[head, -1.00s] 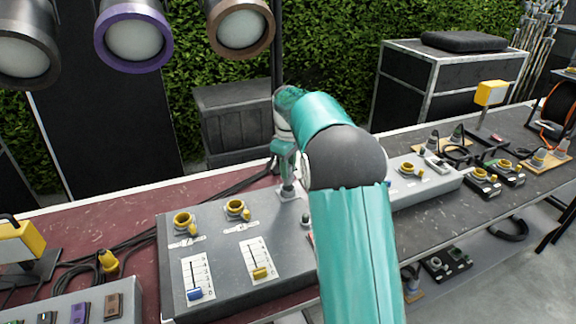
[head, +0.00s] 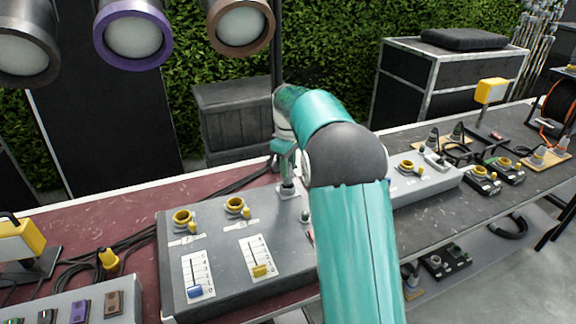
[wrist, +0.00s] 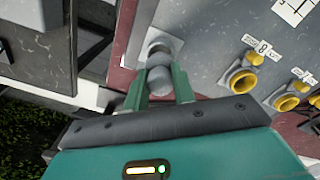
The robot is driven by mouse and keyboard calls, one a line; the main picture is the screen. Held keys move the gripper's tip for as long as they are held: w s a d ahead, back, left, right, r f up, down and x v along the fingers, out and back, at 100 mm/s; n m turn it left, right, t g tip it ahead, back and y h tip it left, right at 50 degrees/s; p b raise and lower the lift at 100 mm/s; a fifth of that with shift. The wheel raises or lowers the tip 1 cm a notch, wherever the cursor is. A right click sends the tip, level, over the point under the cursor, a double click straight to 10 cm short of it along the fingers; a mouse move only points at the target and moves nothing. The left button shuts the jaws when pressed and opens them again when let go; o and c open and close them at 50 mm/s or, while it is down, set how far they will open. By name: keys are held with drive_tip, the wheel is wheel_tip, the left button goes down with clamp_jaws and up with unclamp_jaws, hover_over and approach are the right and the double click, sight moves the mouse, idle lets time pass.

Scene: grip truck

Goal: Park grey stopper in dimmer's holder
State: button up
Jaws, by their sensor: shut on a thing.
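The grey dimmer console (head: 215,255) carries two yellow ring sockets, the left one (head: 183,221) and the right one (head: 237,208), and two sliders. My gripper (head: 287,180) is low at the console's far right corner, over a pale square plate (head: 294,193). In the wrist view my gripper (wrist: 160,88) is shut on a grey rounded stopper (wrist: 158,80). A second grey rounded part (wrist: 159,50) stands just beyond it on the pale plate. I cannot tell if the stopper is seated there; the fingers hide its sides.
My upper arm covers the console's right side. A yellow plug (head: 108,260) and black cables lie on the red table at left. Another light grey console (head: 430,178) stands to the right. Lamps (head: 133,35) hang at upper left.

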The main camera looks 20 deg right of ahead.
drive_tip(key=shift+f, duration=1.7)
idle(0.7)
drive_tip(key=o, duration=1.4)
drive_tip(key=shift+r, duration=2.5)
